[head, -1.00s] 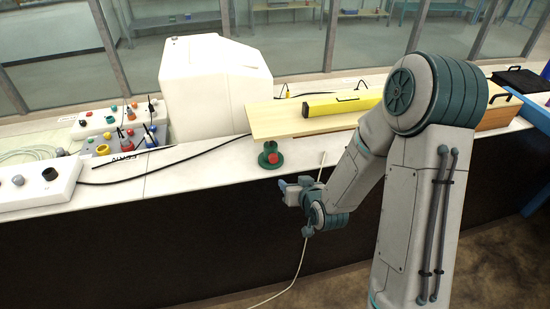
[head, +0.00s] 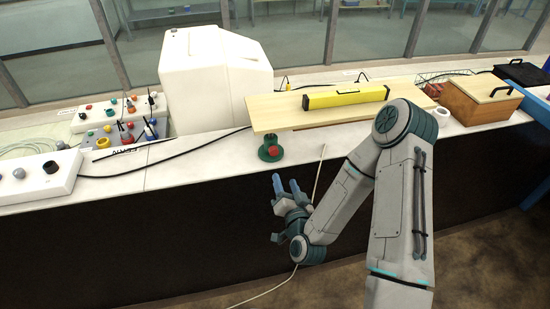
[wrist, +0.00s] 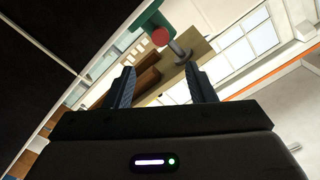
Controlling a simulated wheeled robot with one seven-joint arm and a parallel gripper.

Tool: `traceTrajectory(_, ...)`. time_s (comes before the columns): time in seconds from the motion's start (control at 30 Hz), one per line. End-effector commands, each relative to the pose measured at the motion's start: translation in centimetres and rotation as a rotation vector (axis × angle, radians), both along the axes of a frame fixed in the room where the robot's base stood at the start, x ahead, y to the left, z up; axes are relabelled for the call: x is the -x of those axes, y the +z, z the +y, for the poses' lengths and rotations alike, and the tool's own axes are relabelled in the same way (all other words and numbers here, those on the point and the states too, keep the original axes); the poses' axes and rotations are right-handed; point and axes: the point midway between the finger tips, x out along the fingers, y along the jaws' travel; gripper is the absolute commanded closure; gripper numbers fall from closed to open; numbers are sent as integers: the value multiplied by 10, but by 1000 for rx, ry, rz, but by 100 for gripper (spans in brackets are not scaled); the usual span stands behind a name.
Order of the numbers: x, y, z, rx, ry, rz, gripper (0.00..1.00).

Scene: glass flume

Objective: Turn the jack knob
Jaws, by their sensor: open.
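The jack (head: 270,148) is a small dark green stand with a red knob (head: 273,150) on its front. It stands at the counter's front edge under the left end of a pale wooden board (head: 300,112). In the wrist view the red knob (wrist: 160,36) and green jack (wrist: 150,20) show at the top, beyond the fingertips. My gripper (head: 286,183) is open and empty, below and slightly right of the jack, in front of the dark counter face. Its two fingers (wrist: 160,85) are spread in the wrist view, apart from the knob.
A yellow level (head: 345,95) lies on the board. Left are a white box (head: 213,85), control panels and a black cable. Right stands a wooden box (head: 480,102). A pale cord hangs down the dark counter front (head: 120,240). The space before the counter is clear.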

Motion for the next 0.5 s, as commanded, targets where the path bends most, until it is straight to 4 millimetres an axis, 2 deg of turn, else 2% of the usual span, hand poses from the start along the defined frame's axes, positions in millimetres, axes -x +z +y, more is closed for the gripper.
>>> traceTrajectory(0.03,-3,-5,0,0,-1,-5,50)
traceTrajectory(0.5,-16,-4,3,-1,-1,-5,50)
